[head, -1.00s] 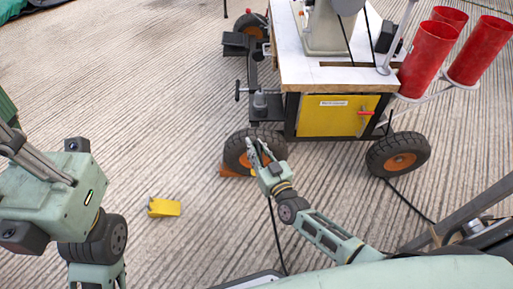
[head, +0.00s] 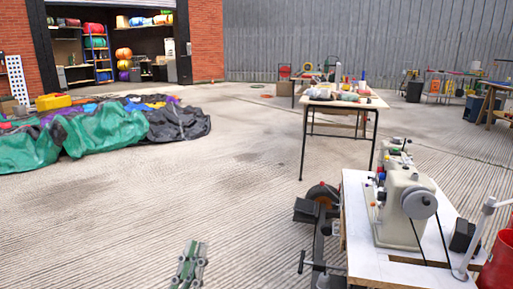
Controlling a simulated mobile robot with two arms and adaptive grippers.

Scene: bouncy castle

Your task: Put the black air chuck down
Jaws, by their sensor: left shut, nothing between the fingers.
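My left gripper (head: 195,246) shows at the bottom edge of the head view, left of centre, over the bare concrete floor. Its fingers point away from me and are shut with nothing between them. My right gripper is out of view. No black air chuck can be made out in the head view.
A wheeled cart (head: 360,262) with a white top and a sewing machine (head: 405,205) stands at the right. A table (head: 345,101) stands beyond it. A deflated bouncy castle (head: 100,135) lies at the left. The floor between is clear.

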